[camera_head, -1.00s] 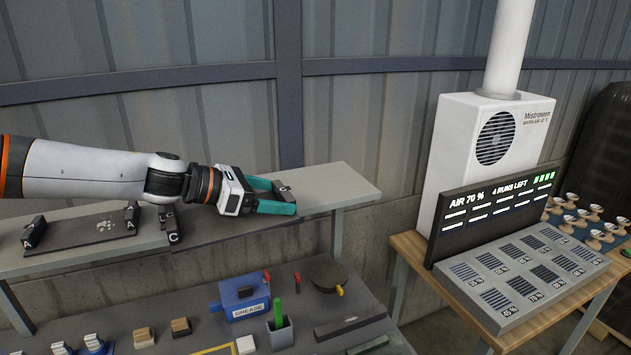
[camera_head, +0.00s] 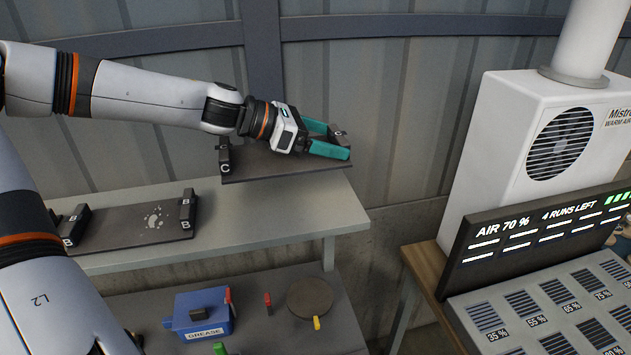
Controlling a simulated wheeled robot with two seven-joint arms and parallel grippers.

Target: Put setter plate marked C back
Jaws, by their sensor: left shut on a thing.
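The setter plate marked C (camera_head: 262,174) is a dark flat plate with a small upright block at each end. The left block (camera_head: 224,158) shows the letter C. My left gripper (camera_head: 330,142), with teal fingers, is shut on the block at the plate's right end. The gripper body hides part of the plate. The plate appears raised above the back of the grey shelf (camera_head: 290,215), roughly level, with the wall behind it. My right gripper is out of view.
A dark plate marked B (camera_head: 125,232) with a pale stain lies on the shelf at left. The shelf is bare right of it. Below are a blue grease box (camera_head: 203,312) and a round dark disc (camera_head: 310,297). A display panel (camera_head: 540,235) and white heater (camera_head: 545,130) stand at right.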

